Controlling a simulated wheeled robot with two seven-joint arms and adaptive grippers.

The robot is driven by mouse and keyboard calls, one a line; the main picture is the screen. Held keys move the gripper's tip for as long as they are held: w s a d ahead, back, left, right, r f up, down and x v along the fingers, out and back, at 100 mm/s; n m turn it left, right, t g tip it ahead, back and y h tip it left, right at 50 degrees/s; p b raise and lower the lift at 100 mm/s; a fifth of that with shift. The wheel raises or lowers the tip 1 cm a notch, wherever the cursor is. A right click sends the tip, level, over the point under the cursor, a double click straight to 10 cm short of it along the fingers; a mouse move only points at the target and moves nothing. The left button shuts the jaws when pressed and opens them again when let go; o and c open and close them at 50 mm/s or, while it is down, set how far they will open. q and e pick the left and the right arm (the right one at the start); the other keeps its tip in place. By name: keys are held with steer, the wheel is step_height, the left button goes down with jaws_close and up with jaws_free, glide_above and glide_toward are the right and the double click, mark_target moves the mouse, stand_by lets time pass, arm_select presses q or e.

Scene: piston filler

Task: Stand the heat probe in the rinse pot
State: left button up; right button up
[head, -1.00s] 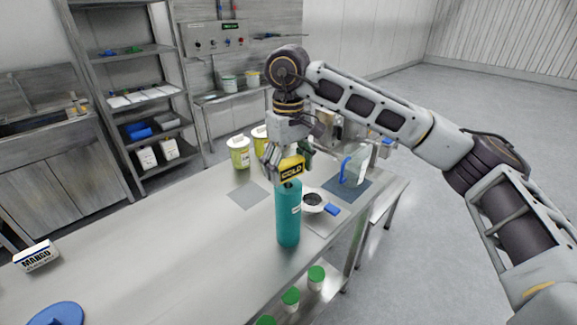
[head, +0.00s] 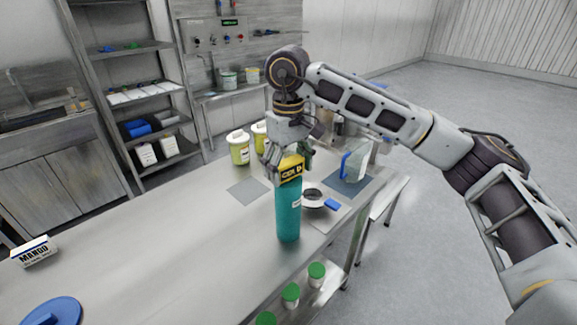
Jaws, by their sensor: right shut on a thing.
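The heat probe (head: 291,169) has a yellow and black body with partly readable lettering. My right gripper (head: 287,153) is shut on it from above. A tall teal cylinder (head: 288,213), which I take to be the rinse pot, stands upright on the steel table under the probe. The probe's body is right at the pot's top and covers its mouth. The probe's lower part does not show; it seems to be inside the pot. I cannot tell whether the body rests on the rim. My left gripper is not in view.
Right of the pot are a small white dish (head: 312,203) with a blue-handled item (head: 331,204) and a clear jug with a blue handle (head: 355,163). Yellow tubs (head: 238,149) stand behind. A MANGO box (head: 34,251) and a blue disc (head: 52,311) lie left. The table's middle is clear.

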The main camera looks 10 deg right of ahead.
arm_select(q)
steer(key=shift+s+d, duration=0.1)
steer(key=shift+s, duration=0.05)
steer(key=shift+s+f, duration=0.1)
arm_select(e)
steer(key=o, duration=1.1)
step_height(320, 180, up, 12)
stand_by(0.6)
steer(key=shift+a+f, duration=0.15)
stand_by(0.8)
